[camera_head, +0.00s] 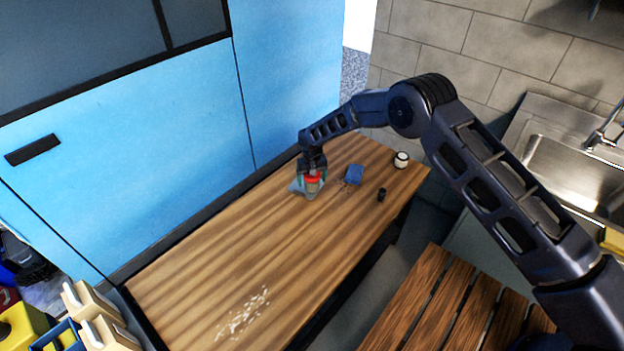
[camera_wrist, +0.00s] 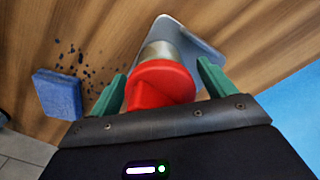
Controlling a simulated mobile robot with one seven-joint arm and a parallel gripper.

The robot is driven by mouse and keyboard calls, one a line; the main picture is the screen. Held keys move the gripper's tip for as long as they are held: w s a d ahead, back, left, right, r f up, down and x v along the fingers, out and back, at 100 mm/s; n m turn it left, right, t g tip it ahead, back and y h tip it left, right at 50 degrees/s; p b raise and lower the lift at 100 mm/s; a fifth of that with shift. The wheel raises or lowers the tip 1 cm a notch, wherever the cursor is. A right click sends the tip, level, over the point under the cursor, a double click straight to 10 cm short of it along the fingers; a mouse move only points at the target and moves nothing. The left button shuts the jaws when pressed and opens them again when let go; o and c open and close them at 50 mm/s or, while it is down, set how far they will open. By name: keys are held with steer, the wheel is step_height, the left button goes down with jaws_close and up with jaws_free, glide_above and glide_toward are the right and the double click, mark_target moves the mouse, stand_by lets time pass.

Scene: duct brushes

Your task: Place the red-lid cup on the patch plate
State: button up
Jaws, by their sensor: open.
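The red-lid cup (camera_head: 313,181) stands near the far end of the wooden table. In the wrist view its red lid (camera_wrist: 160,84) faces me, with a pale metallic body beyond it. The grey patch plate (camera_head: 298,188) lies at the cup's base and shows beside it in the wrist view (camera_wrist: 193,42). The cup appears upright on the plate, towards one edge; its contact line is partly hidden. My gripper (camera_head: 313,172) is right over the cup. Its green fingers (camera_wrist: 160,88) are spread on either side of the lid, with a visible gap on the right.
A blue sponge-like block (camera_head: 354,174) lies right of the cup, with dark crumbs (camera_wrist: 80,58) near it. A small black item (camera_head: 381,194) and a white jar (camera_head: 401,160) stand farther right. Pale flakes (camera_head: 243,314) lie at the near end. The table's middle is clear.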

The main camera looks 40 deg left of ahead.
step_height(320, 180, up, 12)
steer(key=shift+r, duration=0.15)
stand_by(0.4)
